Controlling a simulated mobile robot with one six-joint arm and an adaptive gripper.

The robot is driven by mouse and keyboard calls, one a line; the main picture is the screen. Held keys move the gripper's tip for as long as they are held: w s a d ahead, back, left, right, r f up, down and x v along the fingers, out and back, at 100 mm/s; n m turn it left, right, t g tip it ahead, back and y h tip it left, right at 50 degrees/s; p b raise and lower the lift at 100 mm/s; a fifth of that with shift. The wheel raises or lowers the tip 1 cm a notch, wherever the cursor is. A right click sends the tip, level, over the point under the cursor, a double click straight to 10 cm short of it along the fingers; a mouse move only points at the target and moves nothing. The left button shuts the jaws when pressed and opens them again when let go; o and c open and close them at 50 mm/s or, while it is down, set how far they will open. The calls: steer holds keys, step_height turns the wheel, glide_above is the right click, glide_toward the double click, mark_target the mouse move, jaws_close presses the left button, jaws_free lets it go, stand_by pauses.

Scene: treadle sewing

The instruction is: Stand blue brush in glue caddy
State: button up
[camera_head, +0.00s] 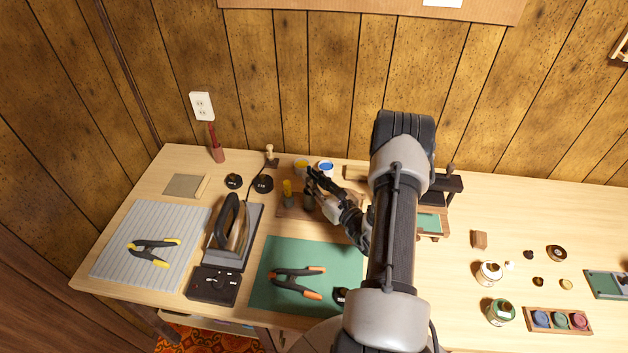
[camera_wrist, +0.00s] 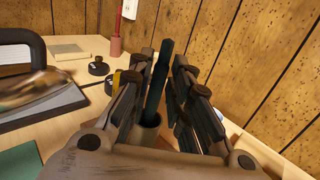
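The glue caddy (camera_head: 289,213) is a low wooden holder with dark cups, behind the green mat. A dark blue brush (camera_wrist: 156,88) stands slightly tilted in a grey round cup (camera_wrist: 146,133) in the wrist view. My gripper (camera_wrist: 161,62) has its two fingers on either side of the brush, with gaps showing between brush and fingers. In the head view my gripper (camera_head: 312,176) is over the caddy's right part and hides the brush there. A yellow-topped item (camera_head: 287,187) stands in the caddy's left cup.
A yellow pot (camera_head: 301,166) and a blue pot (camera_head: 326,168) stand just behind the caddy. An iron (camera_head: 231,228) sits to its left, with black round weights (camera_head: 263,184) nearby. A clamp (camera_head: 293,281) lies on the green mat (camera_head: 330,262) in front.

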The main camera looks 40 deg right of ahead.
steer(key=o, duration=0.3)
steer(key=shift+o, duration=0.2)
steer(key=s+a, duration=0.1)
steer(key=s, duration=1.1)
steer(key=shift+f, duration=0.1)
stand_by(0.5)
